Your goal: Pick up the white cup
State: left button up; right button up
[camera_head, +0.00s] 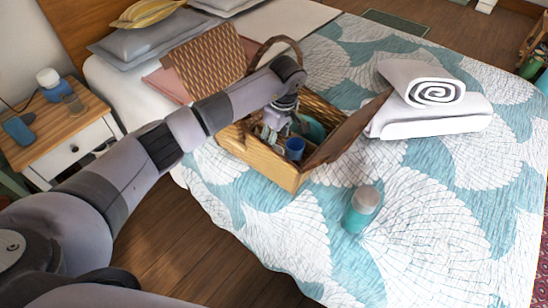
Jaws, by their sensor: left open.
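My left arm comes in from the left and reaches over the open wooden picnic basket (263,168) on the bed. My left gripper (272,128) points down into the basket, open; its fingertips are small and partly hidden among the contents. I cannot make out a white cup for certain; pale shapes near the fingers are too small to tell apart. A blue cup (294,148) stands in the basket just right of the gripper, and a teal round thing (312,128) lies behind it. My right gripper is not in view.
The basket's brown lid flap (345,132) sticks up at the right, and its handle arches behind my wrist. White rolled towels (430,100) lie at the right. A nightstand (60,125) stands at the left.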

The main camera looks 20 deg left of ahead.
pick_arm(q)
jog(key=shift+a+f+p, duration=0.15)
jog(key=shift+f+p, duration=0.15)
jog(key=shift+f, duration=1.05)
jog(key=shift+a+f+p, duration=0.1)
jog(key=shift+f+p, duration=0.2)
jog(key=shift+f, duration=1)
jog(key=c, duration=1)
